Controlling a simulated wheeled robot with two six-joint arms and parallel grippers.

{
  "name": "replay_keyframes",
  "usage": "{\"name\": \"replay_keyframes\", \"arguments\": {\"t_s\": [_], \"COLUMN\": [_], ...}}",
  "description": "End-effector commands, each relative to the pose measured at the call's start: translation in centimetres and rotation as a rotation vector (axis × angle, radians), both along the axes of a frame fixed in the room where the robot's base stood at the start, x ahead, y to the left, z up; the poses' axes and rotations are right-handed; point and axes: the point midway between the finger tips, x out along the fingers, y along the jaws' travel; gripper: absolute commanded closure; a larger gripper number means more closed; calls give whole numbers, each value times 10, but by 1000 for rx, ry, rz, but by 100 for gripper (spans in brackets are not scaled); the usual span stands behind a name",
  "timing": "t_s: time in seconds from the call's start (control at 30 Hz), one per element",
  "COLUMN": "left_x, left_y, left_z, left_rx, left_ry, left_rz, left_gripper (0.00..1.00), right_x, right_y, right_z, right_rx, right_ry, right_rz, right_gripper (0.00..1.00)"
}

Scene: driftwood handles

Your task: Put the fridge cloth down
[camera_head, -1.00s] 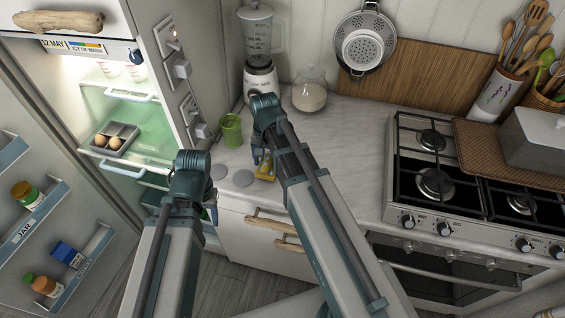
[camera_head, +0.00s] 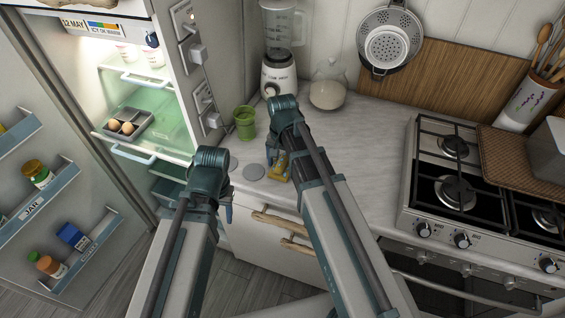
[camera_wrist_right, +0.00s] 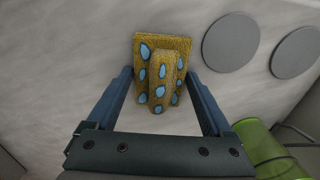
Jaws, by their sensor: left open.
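The fridge cloth (camera_head: 278,174), yellow with blue drops, is on the pale counter (camera_head: 345,150) near its front edge. In the right wrist view the cloth (camera_wrist_right: 145,52) appears to lie flat with a raised ridge in its middle. My right gripper (camera_wrist_right: 163,80) is open above it, one finger on each side of the ridge with gaps between. In the head view my right forearm partly hides the cloth. My left gripper (camera_head: 228,213) is open near the fridge's right side, in front of the counter; its fingertips are mostly hidden by its wrist.
Two grey discs (camera_head: 251,172) and a green cup (camera_head: 245,122) stand left of the cloth. A blender (camera_head: 279,75) and a glass jar (camera_head: 328,92) are behind; the stove (camera_head: 455,185) is right. The fridge stands open at left. Counter between cloth and stove is clear.

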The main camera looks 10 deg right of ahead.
Motion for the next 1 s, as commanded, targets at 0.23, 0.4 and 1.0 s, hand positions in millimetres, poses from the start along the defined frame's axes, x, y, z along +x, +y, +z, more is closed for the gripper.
{"name": "replay_keyframes", "arguments": {"t_s": [0.23,0.4,1.0], "left_x": [0,0,0], "left_y": [0,0,0], "left_z": [0,3,72], "left_rx": [0,0,0], "left_ry": [0,0,0], "left_rz": [0,0,-1], "left_gripper": [48,48,48], "right_x": [0,0,0], "right_y": [0,0,0], "right_z": [0,3,72], "right_rx": [0,0,0], "right_ry": [0,0,0], "right_rz": [0,0,0], "right_gripper": [0,0,0]}}
